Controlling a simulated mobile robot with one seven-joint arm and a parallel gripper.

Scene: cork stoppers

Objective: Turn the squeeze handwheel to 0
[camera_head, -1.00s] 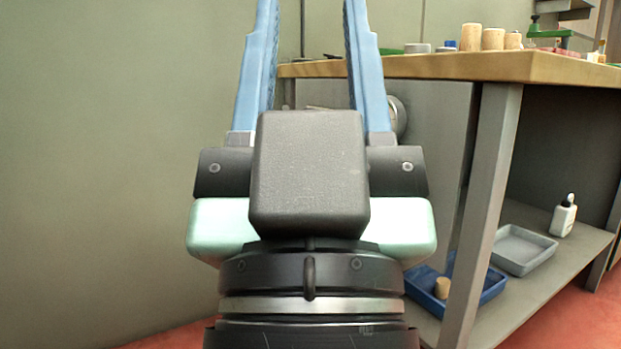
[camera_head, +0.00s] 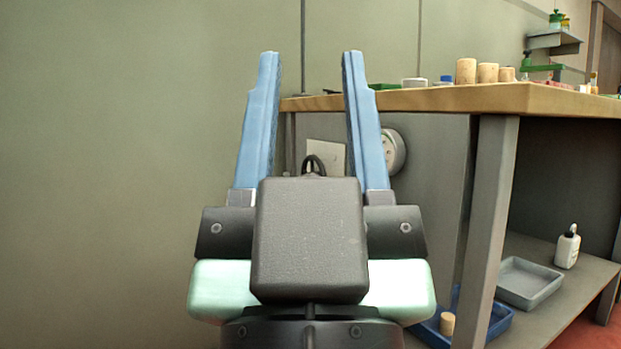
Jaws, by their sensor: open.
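My gripper (camera_head: 309,56) points away from me in the middle of the view. Its two blue fingers are wide apart with nothing between the tips. A round grey disc (camera_head: 394,152) with small marks on its face sits on the grey panel under the bench, just right of my right finger, which hides its left edge. It may be the squeeze handwheel, but I cannot tell. No number or pointer is readable on it. A pale plate (camera_head: 327,155) and a black loop (camera_head: 313,163) show between the fingers, partly hidden by my gripper body.
A wooden bench (camera_head: 450,99) with a grey leg (camera_head: 488,220) stands at right, carrying several corks (camera_head: 466,71). Its lower shelf holds a blue tray (camera_head: 497,322), a grey tray (camera_head: 527,282) and a white bottle (camera_head: 567,247). Bare wall fills the left.

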